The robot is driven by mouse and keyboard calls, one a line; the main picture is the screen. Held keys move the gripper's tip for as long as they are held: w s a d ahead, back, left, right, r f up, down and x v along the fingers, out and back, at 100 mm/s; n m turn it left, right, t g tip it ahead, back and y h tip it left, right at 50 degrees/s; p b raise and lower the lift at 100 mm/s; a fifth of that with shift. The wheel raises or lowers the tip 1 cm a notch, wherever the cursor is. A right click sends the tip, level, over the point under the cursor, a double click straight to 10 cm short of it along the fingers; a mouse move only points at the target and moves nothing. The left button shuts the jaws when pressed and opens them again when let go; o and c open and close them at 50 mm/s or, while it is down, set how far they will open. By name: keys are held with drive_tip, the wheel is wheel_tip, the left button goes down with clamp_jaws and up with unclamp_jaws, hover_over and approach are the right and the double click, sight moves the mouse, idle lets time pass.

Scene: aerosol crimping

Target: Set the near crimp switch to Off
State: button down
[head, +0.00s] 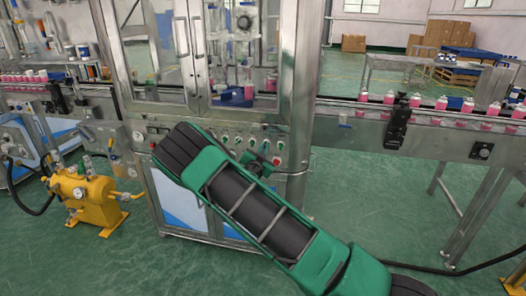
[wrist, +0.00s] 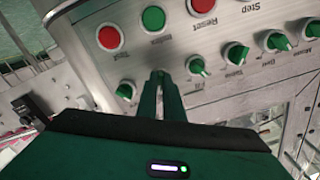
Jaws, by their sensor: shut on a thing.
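My gripper (wrist: 160,78) has its two dark green fingers close together against the grey control panel (wrist: 185,40) in the wrist view. They are shut on a switch in the lower row, taken to be the near crimp switch. The fingers hide its knob, so its setting and label cannot be read. One green switch (wrist: 126,91) shows just left of the fingers and another (wrist: 197,66) just right. In the head view my green arm crosses in front of the panel (head: 230,134) and hides part of it.
Above the switches is a row with a red button (wrist: 109,38), a green button (wrist: 153,18) and a red Reset button (wrist: 200,7). More green switches (wrist: 236,54) continue right. A yellow tank unit (head: 88,200) stands left; a conveyor (head: 430,125) with pink cans runs right.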

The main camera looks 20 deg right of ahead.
drive_tip(key=n, duration=1.1)
drive_tip(key=shift+a+r, duration=0.1)
drive_tip(key=shift+a, duration=0.05)
drive_tip(key=shift+w+n, duration=0.1)
drive_tip(key=shift+n, duration=0.3)
drive_tip(key=c, duration=1.9)
unclamp_jaws()
drive_tip(key=v, duration=1)
drive_tip(key=shift+s+a, duration=0.15)
drive_tip(key=shift+s, duration=0.2)
